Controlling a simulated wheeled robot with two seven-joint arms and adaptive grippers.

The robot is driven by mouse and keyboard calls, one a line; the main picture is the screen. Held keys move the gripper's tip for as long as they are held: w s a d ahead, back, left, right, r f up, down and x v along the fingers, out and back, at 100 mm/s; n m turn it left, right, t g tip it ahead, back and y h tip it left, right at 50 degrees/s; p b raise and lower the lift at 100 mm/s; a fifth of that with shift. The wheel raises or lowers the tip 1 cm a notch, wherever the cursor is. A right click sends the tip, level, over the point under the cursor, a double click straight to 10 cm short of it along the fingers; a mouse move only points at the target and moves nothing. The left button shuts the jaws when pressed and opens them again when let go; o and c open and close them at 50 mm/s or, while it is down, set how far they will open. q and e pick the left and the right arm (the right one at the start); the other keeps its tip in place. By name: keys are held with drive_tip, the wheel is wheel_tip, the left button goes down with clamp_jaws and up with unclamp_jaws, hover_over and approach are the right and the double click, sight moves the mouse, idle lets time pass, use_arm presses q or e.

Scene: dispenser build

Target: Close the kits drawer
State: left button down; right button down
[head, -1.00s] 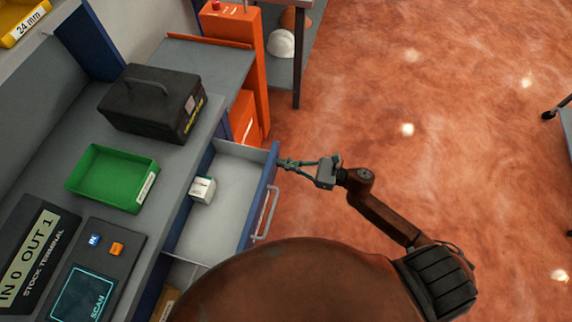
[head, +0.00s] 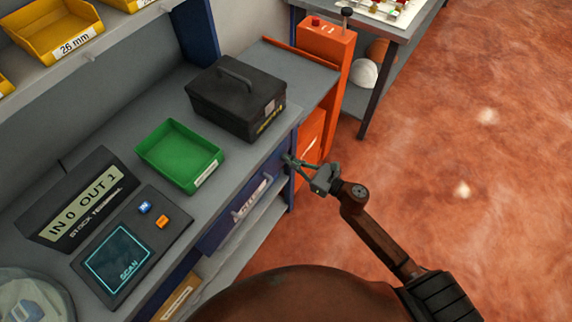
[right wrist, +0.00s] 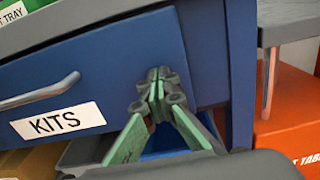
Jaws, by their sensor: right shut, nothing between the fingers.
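The kits drawer (head: 225,230) has a blue front with a bar handle and a white KITS label, which reads clearly in the right wrist view (right wrist: 58,121). Its front stands about in line with the bench front, and its inside is hidden. I cannot tell whether a thin gap is left. My right gripper (head: 288,160) is shut and empty, at the far end of the drawer front. In the right wrist view its fingertips (right wrist: 157,84) are against or just before the blue panel, right of the handle (right wrist: 40,91). My left gripper is not in view.
On the bench stand a green tray (head: 180,152), a black case (head: 238,100) and a stock terminal (head: 125,255). An orange cabinet (head: 325,60) stands beyond the bench end. Open shelving with a box (head: 178,298) lies below the drawer. The floor at right is clear.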

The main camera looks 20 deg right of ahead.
drive_tip(key=shift+w+a, duration=0.15)
drive_tip(key=shift+w, duration=0.1)
drive_tip(key=shift+r, duration=0.15)
drive_tip(key=shift+s, duration=0.1)
drive_tip(key=v, duration=1.4)
